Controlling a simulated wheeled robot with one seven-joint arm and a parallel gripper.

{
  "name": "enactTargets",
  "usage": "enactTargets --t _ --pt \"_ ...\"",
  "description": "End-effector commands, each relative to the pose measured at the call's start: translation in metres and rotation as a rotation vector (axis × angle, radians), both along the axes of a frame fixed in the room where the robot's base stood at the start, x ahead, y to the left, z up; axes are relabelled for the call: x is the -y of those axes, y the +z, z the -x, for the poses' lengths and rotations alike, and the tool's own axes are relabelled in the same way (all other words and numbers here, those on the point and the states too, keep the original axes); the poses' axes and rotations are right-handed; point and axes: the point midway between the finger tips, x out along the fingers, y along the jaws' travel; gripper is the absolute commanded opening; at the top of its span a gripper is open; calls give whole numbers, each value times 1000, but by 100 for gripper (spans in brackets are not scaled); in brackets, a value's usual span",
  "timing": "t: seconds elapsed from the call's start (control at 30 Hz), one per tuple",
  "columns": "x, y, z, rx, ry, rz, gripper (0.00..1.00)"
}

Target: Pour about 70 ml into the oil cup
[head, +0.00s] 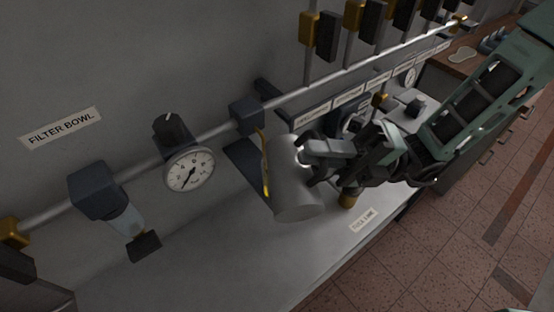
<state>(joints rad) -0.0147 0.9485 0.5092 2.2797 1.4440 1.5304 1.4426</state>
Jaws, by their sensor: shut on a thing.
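My gripper (312,160) is shut on a pale grey cylindrical vessel (293,190) in the middle of the head view. The vessel is held in front of the wall and above the light bench; its mouth is not clearly visible. A thin yellow strip (264,165) runs down along the vessel's left side. I cannot tell whether it is liquid or a solid part. I cannot make out the oil cup for certain, and the vessel and gripper hide part of the bench. The liquid level in the vessel is not visible.
A pipe (222,128) crosses the wall, with a round gauge (189,169) and a filter bowl (125,218) at left. Several valve handles (326,36) stand above. A brass piece (348,197) is below my gripper. The bench (270,255) is bare at front left.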

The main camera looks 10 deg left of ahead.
Motion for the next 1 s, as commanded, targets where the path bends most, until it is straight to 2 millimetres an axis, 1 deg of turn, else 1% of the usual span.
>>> enactTargets --t 0.13,0.37,0.43,0.47,1.0 --pt "2 -13 4 54 0 -22 0" --pt "5 -21 12 153 -3 -65 0" --pt "7 -12 15 195 -6 -83 0" --pt "7 -12 16 211 -8 -91 0" --pt "7 -13 17 225 -7 -96 0"
